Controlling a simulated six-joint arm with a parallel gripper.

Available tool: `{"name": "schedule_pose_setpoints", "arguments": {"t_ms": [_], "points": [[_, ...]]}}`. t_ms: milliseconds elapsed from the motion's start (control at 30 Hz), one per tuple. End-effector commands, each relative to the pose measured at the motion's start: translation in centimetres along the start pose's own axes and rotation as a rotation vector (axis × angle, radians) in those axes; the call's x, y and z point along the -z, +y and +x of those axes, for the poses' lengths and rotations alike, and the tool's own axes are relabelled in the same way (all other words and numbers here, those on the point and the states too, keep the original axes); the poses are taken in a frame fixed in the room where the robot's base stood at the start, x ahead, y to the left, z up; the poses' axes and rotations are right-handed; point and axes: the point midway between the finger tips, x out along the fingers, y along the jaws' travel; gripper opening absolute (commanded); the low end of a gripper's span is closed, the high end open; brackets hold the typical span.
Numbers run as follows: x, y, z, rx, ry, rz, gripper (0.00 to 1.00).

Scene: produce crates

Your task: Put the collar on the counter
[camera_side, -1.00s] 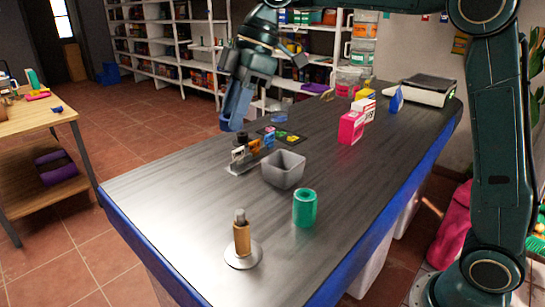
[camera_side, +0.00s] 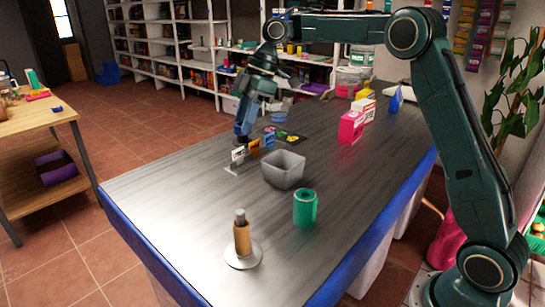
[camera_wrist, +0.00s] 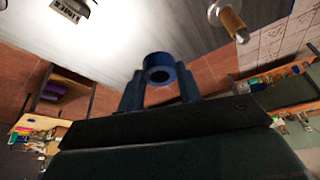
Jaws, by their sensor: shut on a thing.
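My gripper (camera_side: 243,134) is at the far left part of the counter (camera_side: 190,195), pointing down beside a row of small cards. In the wrist view my gripper (camera_wrist: 160,84) is shut on a dark blue ring, the collar (camera_wrist: 159,60), held between the two fingers with its round hole facing the camera. In the side view only a small dark piece shows at the fingertips. I cannot tell whether the collar touches the counter.
A grey open bin (camera_side: 284,172) and a green roll (camera_side: 305,208) stand right of my gripper. A brown post on a round white base (camera_side: 242,253) is near the front. Pink box (camera_side: 351,127) and other goods stand behind. The counter's front left is clear.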

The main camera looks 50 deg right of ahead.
Motion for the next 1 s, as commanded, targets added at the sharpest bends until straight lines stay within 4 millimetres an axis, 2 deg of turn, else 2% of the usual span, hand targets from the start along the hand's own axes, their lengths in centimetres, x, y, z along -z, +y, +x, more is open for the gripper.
{"name": "schedule_pose_setpoints", "arguments": {"t_ms": [300,800,1000], "points": [[-1.0,-0.1,2.5,0.002,-0.001,0.001,0.07],[-4.6,-0.1,11.2,0.005,-0.002,0.002,0.07],[-5.6,-0.1,13.6,0.002,-0.001,0.001,0.07]]}}
